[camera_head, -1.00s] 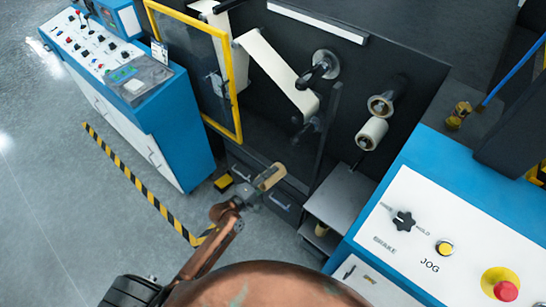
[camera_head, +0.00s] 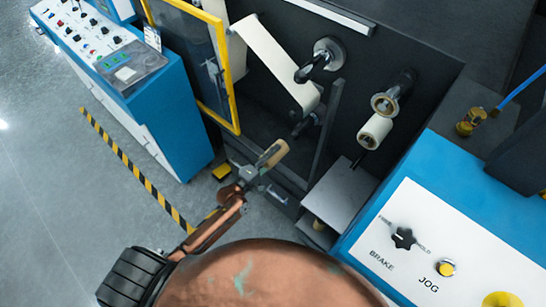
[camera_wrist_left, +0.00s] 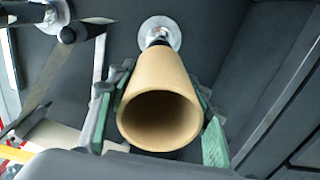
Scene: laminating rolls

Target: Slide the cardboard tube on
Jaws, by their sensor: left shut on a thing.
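The tan cardboard tube (camera_head: 272,153) is in my left gripper (camera_head: 262,165), held in front of the dark machine face. In the left wrist view the tube (camera_wrist_left: 160,108) shows its open near end, with green-padded fingers (camera_wrist_left: 158,120) shut on either side of it. Beyond its far end is a dark shaft with a round chrome flange (camera_wrist_left: 161,34). The tube looks roughly in line with this shaft. I cannot tell whether its hidden far end touches the shaft. My right gripper is not in view.
The machine face carries a shaft with a chrome flange (camera_head: 329,53), a chrome-ringed holder (camera_head: 385,103) and a pale roll (camera_head: 375,130). A white film web (camera_head: 275,62) runs beside a yellow-framed guard (camera_head: 224,70). A grey shelf (camera_head: 341,192) and a blue-and-white control panel (camera_head: 425,225) stand right.

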